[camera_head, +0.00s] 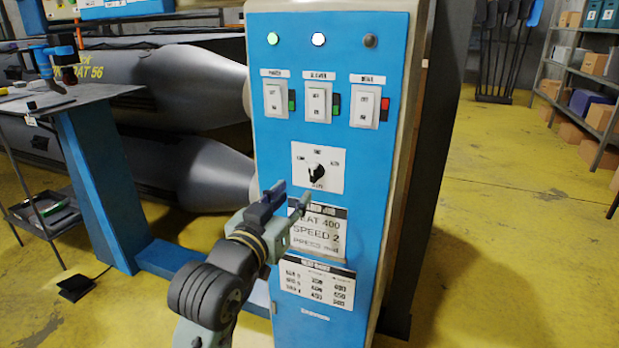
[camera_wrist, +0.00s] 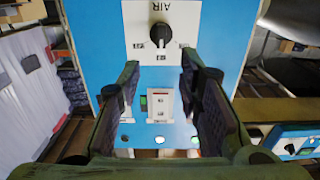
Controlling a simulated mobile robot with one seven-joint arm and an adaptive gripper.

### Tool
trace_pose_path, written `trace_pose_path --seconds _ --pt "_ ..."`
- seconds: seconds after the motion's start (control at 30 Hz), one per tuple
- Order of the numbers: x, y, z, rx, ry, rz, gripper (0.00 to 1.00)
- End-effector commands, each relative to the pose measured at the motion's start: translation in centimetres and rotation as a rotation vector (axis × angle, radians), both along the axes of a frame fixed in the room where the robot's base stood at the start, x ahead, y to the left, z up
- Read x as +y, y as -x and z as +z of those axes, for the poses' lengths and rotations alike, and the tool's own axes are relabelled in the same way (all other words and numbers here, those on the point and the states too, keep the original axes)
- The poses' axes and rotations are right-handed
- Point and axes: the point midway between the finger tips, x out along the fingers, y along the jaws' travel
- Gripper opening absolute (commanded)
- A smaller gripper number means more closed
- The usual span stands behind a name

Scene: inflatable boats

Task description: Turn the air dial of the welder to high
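The welder's control cabinet (camera_head: 385,250) is blue and stands upright in front of me. Its air dial is a black knob (camera_head: 316,172) on a white plate (camera_head: 333,155), with small labels around it that I cannot read surely. In the wrist view the same knob (camera_wrist: 160,33) is upside down under the word AIR.
Above the dial are three rocker switches, including the blower switch (camera_head: 318,102), and three lamps: green, white and dark. Grey inflatable tubes (camera_head: 180,90) and a blue bench (camera_head: 105,175) stand left. Yellow floor is clear right.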

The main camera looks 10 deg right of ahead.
Motion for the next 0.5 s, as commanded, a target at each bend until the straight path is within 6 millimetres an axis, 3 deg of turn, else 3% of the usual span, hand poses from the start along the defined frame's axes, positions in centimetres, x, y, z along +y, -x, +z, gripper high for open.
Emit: trace_pose_path --seconds 0.5 --pt "-4.5 -7.4 0.2 -0.004 0.0 0.003 0.33"
